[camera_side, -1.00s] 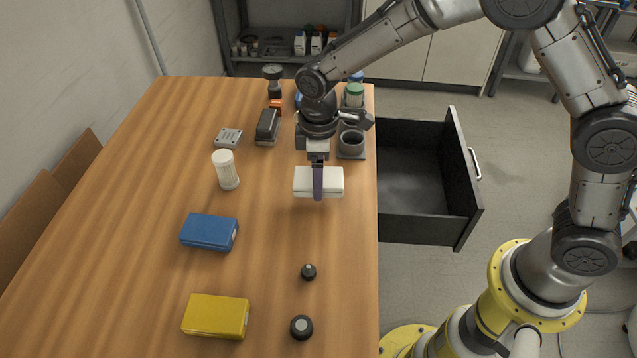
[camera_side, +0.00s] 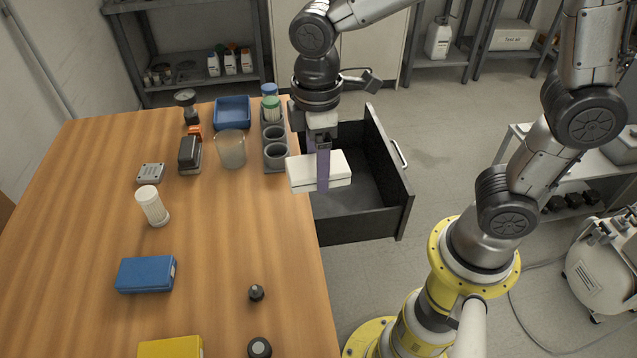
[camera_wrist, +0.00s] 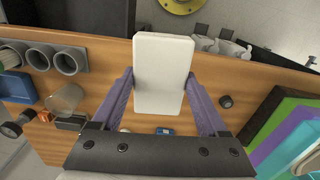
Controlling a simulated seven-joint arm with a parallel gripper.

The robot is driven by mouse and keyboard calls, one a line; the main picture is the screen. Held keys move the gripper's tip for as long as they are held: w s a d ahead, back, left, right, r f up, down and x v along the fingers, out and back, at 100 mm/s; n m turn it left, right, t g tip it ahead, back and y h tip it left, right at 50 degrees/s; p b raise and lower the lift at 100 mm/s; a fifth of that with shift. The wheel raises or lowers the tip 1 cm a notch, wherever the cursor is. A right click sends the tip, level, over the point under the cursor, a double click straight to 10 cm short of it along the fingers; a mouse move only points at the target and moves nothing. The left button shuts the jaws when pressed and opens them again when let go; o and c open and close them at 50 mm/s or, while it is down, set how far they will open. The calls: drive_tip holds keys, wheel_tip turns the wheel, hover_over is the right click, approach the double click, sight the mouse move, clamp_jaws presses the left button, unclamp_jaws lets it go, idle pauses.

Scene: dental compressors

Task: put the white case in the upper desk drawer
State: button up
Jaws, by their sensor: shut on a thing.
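The white case (camera_side: 318,172) is held in my gripper (camera_side: 323,170), above the desk's right edge and the near-left part of the open drawer. In the wrist view the white case (camera_wrist: 163,75) sits between the two purple fingers of my gripper (camera_wrist: 162,100). The black desk drawer (camera_side: 405,195) is pulled out to the right of the desk, and its visible floor is empty. The case and my gripper hide part of its inside. Only this one drawer shows, so I cannot tell its level from these views.
A grey holder with cups (camera_side: 275,145) stands at the desk edge beside the drawer. A clear beaker (camera_side: 230,150), blue tray (camera_side: 232,112), white bottle (camera_side: 152,206), blue case (camera_side: 146,275) and yellow case (camera_side: 172,347) stand on the desk. The desk's near middle is mostly clear.

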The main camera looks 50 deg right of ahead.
drive_tip(key=r, duration=0.3)
drive_tip(key=shift+w+d+m, duration=0.1)
drive_tip(key=shift+d+m, duration=0.1)
drive_tip(key=shift+m, duration=0.1)
drive_tip(key=shift+w+d+m, duration=0.2)
drive_tip(key=shift+d+m, duration=0.15)
drive_tip(key=shift+m, duration=0.35)
drive_tip(key=shift+w+d+m, duration=0.2)
drive_tip(key=shift+d+m, duration=0.15)
drive_tip(key=shift+m, duration=0.35)
drive_tip(key=w+d+m, duration=0.2)
drive_tip(key=d+m, duration=0.8)
drive_tip(key=m, duration=0.6)
drive_tip(key=w+d+m, duration=0.2)
drive_tip(key=d+m, duration=0.8)
drive_tip(key=m, duration=0.7)
drive_tip(key=f, duration=3.9)
drive_tip(key=shift+s+f, duration=0.2)
drive_tip(key=shift+f, duration=0.15)
